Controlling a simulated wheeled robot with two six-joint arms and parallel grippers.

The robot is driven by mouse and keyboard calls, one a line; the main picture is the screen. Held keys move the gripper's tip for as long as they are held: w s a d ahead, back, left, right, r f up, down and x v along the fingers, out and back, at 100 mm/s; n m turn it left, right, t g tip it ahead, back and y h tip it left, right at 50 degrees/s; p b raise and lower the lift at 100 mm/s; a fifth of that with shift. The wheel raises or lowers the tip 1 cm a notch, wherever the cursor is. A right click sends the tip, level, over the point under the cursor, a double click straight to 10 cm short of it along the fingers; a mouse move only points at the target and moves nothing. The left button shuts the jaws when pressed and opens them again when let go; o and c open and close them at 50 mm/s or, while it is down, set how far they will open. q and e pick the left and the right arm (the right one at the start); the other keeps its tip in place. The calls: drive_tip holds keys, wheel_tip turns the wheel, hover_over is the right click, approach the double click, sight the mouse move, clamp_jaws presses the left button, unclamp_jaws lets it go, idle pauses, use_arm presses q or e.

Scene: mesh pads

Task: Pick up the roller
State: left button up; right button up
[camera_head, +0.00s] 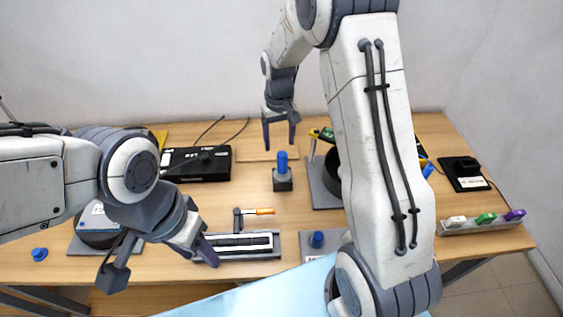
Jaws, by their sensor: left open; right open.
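The roller (238,218), with a black head and an orange handle, lies on the wooden table behind a grey tray (272,254) that holds a long black-and-white strip. My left gripper (160,270) is open and empty at the front left. One finger is beside the tray's left end and the other is further left, over the table's front edge. Nothing touches the roller.
A black box (200,165) is at the back left. A rack of coloured pieces (484,225) and a black device (465,174) are at the right. My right arm hides part of the table.

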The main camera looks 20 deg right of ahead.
sight(281, 153)
drive_tip(key=f, duration=0.1)
drive_tip(key=f+p, duration=0.1)
drive_tip(key=f, duration=0.3)
drive_tip(key=shift+w+d+f, duration=0.1)
drive_tip(key=shift+d+f, duration=0.1)
drive_tip(key=shift+d, duration=0.1)
drive_tip(key=f+p, duration=0.1)
drive_tip(key=f, duration=0.1)
drive_tip(key=f+p, duration=0.2)
drive_tip(key=shift+s+d+f, duration=0.1)
drive_tip(key=shift+s+f, duration=0.1)
drive_tip(key=shift+f, duration=0.5)
drive_tip(key=shift+c, duration=0.3)
clamp_jaws()
